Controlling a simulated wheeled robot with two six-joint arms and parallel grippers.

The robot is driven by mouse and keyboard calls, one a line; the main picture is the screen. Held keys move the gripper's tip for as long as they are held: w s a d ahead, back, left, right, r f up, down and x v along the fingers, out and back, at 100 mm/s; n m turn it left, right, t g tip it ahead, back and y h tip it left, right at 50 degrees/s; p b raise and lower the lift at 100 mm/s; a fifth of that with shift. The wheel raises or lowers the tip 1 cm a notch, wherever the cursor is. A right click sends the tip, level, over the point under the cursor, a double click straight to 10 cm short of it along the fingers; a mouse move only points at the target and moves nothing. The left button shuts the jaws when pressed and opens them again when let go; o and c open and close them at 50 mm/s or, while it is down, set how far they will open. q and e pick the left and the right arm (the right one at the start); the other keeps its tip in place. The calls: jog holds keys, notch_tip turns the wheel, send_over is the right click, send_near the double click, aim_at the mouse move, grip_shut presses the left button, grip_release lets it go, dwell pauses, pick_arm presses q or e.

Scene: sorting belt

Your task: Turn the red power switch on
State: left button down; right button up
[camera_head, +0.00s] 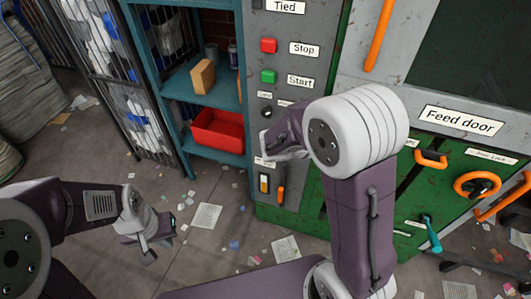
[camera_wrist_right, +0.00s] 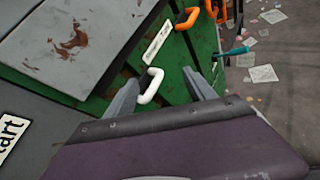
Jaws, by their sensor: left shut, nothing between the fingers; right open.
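No switch is plainly readable as the red power switch. On the grey control column a small switch (camera_head: 264,183) with orange and white parts sits beside an orange lever (camera_head: 281,194); the label above them is partly covered. My right gripper (camera_head: 268,152) is in front of the column, just above these two, and contact cannot be told. In the right wrist view my right gripper (camera_wrist_right: 162,92) is open, with a white handle (camera_wrist_right: 151,86) seen between its fingers. My left gripper (camera_head: 150,250) is low at the left, shut and empty, away from the column.
The red Stop button (camera_head: 268,46) and green Start button (camera_head: 268,77) are higher on the column. A blue shelf (camera_head: 200,88) holds a red bin (camera_head: 217,133). The feed door (camera_head: 460,121) has orange handles below it. Papers litter the floor.

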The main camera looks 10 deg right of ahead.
jog(key=w+a+f+n+t+b, duration=0.4)
jog(key=w+a+t, duration=0.1)
jog(key=w+a, duration=0.15)
jog(key=w+a+f+n+t+b, duration=0.4)
jog(key=w+a+n, duration=0.15)
jog(key=w, duration=0.25)
jog(key=a+f+n+t+y+b, duration=0.3)
jog(key=a+f+b, duration=0.2)
jog(key=a+f, duration=0.55)
jog(key=b+x, duration=0.2)
jog(key=x, duration=0.7)
jog(key=shift+w+r, duration=0.45)
jog(key=shift+r, duration=0.1)
jog(key=c, duration=1.3)
pick_arm(q)
notch_tip(320, 180, down, 19)
jog(key=shift+f, duration=0.2)
